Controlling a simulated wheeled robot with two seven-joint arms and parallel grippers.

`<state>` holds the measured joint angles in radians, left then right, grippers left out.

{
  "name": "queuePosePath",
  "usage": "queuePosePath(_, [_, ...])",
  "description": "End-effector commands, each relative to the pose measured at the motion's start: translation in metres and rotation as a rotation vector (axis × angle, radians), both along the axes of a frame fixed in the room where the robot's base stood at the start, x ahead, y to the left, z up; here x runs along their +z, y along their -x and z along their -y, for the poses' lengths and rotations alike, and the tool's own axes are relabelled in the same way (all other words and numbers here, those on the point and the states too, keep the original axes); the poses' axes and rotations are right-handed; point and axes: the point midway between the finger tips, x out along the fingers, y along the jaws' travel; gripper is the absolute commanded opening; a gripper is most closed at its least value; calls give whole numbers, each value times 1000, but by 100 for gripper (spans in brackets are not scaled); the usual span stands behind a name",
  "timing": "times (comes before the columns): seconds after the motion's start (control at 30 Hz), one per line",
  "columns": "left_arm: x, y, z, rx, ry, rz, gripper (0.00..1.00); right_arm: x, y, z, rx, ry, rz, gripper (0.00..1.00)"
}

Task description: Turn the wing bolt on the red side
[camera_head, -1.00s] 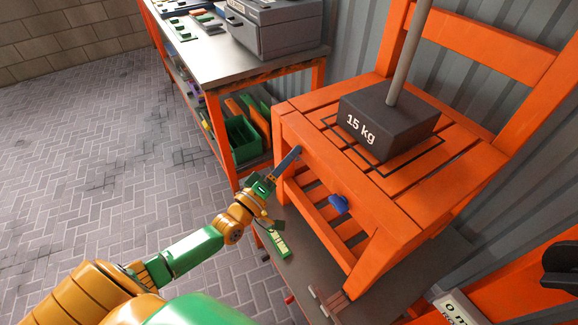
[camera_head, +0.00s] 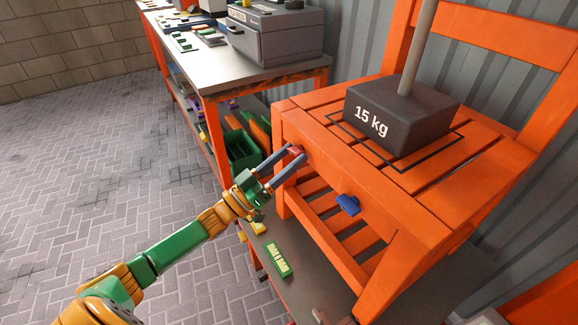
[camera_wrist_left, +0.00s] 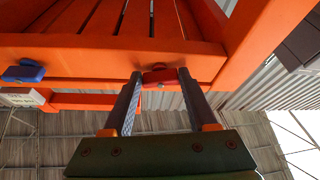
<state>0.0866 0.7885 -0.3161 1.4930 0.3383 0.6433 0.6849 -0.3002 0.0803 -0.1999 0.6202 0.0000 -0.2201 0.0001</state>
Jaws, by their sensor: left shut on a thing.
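The orange chair (camera_head: 375,195) stands on a grey bench, with a red wing bolt (camera_head: 296,151) and a blue wing bolt (camera_head: 348,204) on its front rail. My left gripper (camera_head: 295,154) is shut on the red wing bolt, one finger on each side. In the left wrist view the red wing bolt (camera_wrist_left: 160,76) sits between the two fingertips, and the blue wing bolt (camera_wrist_left: 23,73) is far to the left. The fingers partly hide the red bolt in the head view. My right gripper is not in view.
A dark block marked 15 kg (camera_head: 400,118) with an upright rod rests on the chair seat. A green and cream piece (camera_head: 278,260) lies on the bench below the chair. Another workbench (camera_head: 235,70) with a grey toolbox (camera_head: 275,35) stands behind. The paved floor at left is clear.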

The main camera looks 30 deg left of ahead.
Motion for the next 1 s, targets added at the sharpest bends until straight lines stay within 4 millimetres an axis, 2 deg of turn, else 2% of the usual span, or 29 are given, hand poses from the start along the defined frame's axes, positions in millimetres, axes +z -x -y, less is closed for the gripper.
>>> queuePosePath(0.03, [-3, 0, -1, 1, -26, 15, 3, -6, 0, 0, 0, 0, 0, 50])
queuePosePath(0.23, [-1, -1, -1, 2, -96, 56, 3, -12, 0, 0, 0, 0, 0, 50])
queuePosePath(1.0, [1, -1, -2, 1, -137, 83, 3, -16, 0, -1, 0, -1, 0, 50])
